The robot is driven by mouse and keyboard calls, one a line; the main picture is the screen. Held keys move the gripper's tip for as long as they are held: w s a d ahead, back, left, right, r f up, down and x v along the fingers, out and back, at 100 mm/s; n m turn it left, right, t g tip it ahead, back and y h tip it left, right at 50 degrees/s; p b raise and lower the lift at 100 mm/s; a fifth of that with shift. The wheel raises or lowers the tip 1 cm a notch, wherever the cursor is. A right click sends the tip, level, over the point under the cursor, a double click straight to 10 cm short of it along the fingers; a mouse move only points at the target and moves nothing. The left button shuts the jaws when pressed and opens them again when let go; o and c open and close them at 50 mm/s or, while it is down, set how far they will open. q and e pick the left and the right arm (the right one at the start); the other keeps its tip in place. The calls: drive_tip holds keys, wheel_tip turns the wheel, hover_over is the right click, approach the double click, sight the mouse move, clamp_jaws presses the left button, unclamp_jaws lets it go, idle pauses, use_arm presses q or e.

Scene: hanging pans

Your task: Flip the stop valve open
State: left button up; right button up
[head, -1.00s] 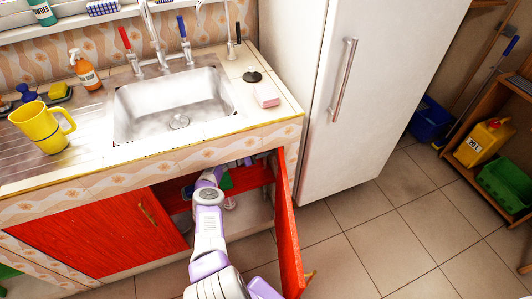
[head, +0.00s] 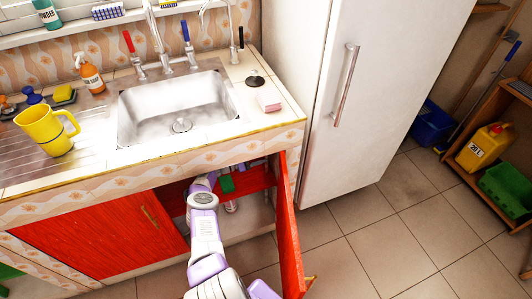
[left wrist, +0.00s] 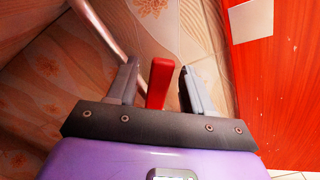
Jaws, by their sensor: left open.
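A red valve handle (left wrist: 158,85) shows in the left wrist view, standing between the two fingers of my left gripper (left wrist: 159,68). The fingers are open, one on each side of it, with visible gaps. The handle's base is hidden behind the gripper. A pale pipe (left wrist: 97,28) runs down behind the left finger. In the head view my left arm reaches into the open cabinet under the sink, and its gripper is hidden there. My right gripper is in neither view.
The open red cabinet door (head: 288,230) stands close to the right of my arm. A shut red door (head: 100,235) is at the left. A green object (head: 227,184) is inside the cabinet. The sink counter (head: 200,150) is above, and the fridge (head: 375,90) is at the right.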

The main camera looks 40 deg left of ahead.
use_arm(q)
drive_tip(key=v, duration=0.4)
